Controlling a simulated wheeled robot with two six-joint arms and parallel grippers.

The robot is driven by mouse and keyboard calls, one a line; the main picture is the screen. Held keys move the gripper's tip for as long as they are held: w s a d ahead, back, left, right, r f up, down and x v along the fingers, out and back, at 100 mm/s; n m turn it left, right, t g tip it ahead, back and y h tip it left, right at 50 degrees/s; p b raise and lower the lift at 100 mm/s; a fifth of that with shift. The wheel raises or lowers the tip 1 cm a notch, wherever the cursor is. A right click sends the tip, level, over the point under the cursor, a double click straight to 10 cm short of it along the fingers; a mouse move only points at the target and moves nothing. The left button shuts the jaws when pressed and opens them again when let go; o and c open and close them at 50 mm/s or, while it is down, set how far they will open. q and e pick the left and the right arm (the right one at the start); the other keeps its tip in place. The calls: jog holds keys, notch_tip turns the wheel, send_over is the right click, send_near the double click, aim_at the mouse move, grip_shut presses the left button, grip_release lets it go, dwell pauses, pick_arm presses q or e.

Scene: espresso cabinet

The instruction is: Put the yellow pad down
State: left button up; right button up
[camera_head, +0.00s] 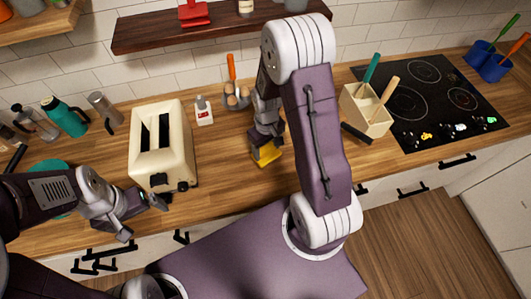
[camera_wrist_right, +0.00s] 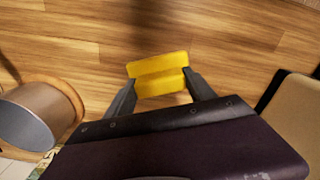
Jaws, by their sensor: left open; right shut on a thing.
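The yellow pad (camera_head: 267,155) is at the lower end of my right arm, at the wooden counter's middle. In the right wrist view, the pad (camera_wrist_right: 159,74) sits between the fingertips of my right gripper (camera_wrist_right: 160,90), which is shut on it. Whether the pad touches the counter cannot be told. In the head view, my right gripper (camera_head: 264,146) points down over the counter and is partly hidden by the arm. My left gripper (camera_head: 143,218) is open and empty at the counter's front edge, in front of the toaster.
A cream toaster (camera_head: 160,150) stands left of the pad. A cream utensil box (camera_head: 366,112) and a black cooktop (camera_head: 430,98) are at the right. Bare counter (camera_head: 222,165) lies around the pad.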

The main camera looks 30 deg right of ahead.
aim_at(266, 156)
jog(key=shift+a+f, duration=0.1)
jog(key=shift+f, duration=0.1)
notch_tip(266, 156, down, 4)
jog(key=shift+r+p, duration=0.2)
jog(key=shift+p, duration=0.15)
jog(key=shift+w+f, duration=0.15)
jog(key=shift+f, duration=0.15)
jog(key=o, duration=1.2)
jog(key=shift+o, duration=1)
